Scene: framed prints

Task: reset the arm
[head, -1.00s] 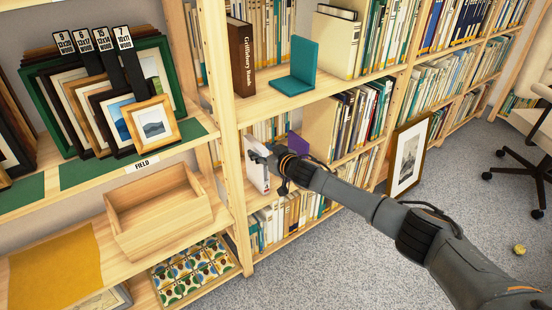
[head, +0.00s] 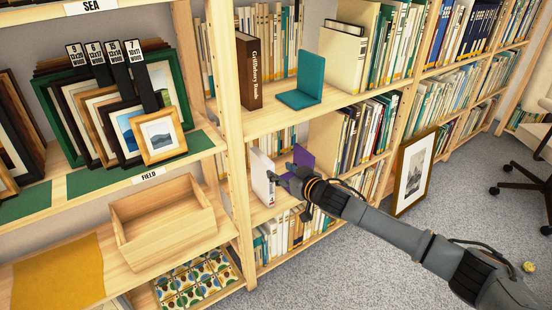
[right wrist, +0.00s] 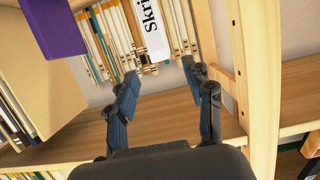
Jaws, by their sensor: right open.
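My right gripper (head: 280,178) reaches in from the right at the middle shelf of the bookcase. Its two fingers are open and empty in the right wrist view (right wrist: 160,78). A white book (head: 262,178) stands upright on that shelf, just left of the fingertips. Its spine, with lettering starting "Skri", shows in the right wrist view (right wrist: 153,28), beyond the fingertips and apparently apart from them. A purple bookend (head: 303,157) stands behind the gripper to the right; part of it shows at the top left of the wrist view (right wrist: 55,28). My left gripper is not in view.
A teal bookend (head: 303,82) and a brown book (head: 248,70) stand on the shelf above. Framed prints (head: 160,138) and an open wooden box (head: 162,222) are at left. A framed picture (head: 414,170) leans near my right arm.

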